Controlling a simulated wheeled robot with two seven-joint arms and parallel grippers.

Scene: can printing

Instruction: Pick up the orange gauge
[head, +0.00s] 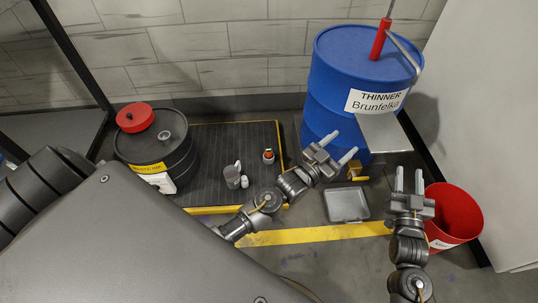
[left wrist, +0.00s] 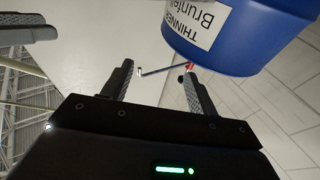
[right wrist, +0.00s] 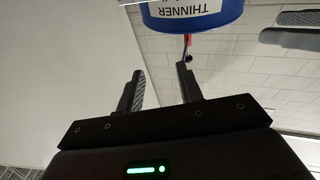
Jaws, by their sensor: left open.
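A small orange-yellow piece (head: 355,171), which looks like the orange gauge, is low beside the blue drum (head: 345,105) in the head view, just above a grey tray. I cannot tell exactly what it rests on. My left gripper (head: 335,147) is above and to the left of it in the picture, apart from it. Its fingers are spread with nothing between them, as the left wrist view (left wrist: 157,76) also shows. My right gripper (head: 409,180) is open and empty to the right, near the red bucket. The orange-yellow piece does not show in either wrist view.
A grey tray (head: 346,204) lies on the floor. A red bucket (head: 455,212) stands at right. A metal plate (head: 383,133) juts out by the blue drum. A black drum (head: 157,146), a grey can (head: 232,177) and a small red-and-green-topped item (head: 268,156) are at left.

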